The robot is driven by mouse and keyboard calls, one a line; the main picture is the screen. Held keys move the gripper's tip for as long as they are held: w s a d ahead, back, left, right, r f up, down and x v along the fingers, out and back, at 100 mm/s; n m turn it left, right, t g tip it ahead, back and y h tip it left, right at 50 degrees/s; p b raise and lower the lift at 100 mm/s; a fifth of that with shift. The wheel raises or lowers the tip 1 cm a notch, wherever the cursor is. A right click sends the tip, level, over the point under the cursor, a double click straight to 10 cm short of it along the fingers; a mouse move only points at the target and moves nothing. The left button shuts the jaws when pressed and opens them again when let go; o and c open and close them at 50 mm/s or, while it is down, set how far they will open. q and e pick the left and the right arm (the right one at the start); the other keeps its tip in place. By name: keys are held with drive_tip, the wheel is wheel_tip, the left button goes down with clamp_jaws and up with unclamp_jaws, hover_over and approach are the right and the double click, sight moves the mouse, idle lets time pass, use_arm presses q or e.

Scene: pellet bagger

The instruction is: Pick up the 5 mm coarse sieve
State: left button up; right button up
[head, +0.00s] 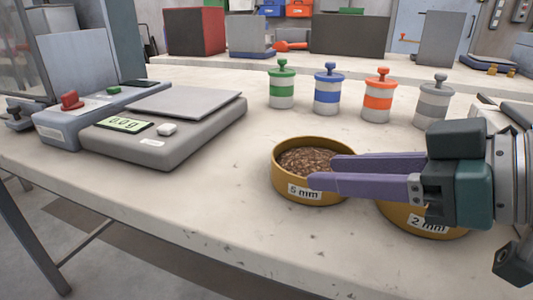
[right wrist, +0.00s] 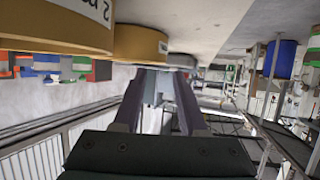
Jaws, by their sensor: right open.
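The 5 mm coarse sieve (head: 322,195) is a round, low, ochre pan with a "5 mm" label, holding brown pellets (head: 305,161). It stands on the pale worktop in the head view. My right gripper (head: 322,172) reaches in from the right with its two purple fingers apart and nothing held. In the head view the fingers overlap the sieve's right side; I cannot tell whether they touch it. In the right wrist view the open fingers (right wrist: 165,72) end near an ochre sieve wall (right wrist: 142,46). My left gripper is not in view.
A 2 mm sieve (head: 397,216) stands close to the right, partly hidden under my right gripper. Behind are green (head: 282,90), blue (head: 327,93), orange (head: 376,100) and grey (head: 433,104) banded canisters. A scale (head: 165,133) stands left. The worktop front is clear.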

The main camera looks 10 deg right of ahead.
sight(278, 174)
drive_tip(key=b+x, duration=0.1)
drive_tip(key=x, duration=0.4)
drive_tip(key=shift+s+a+f, duration=0.1)
drive_tip(key=shift+s, duration=0.05)
clamp_jaws()
idle(0.4)
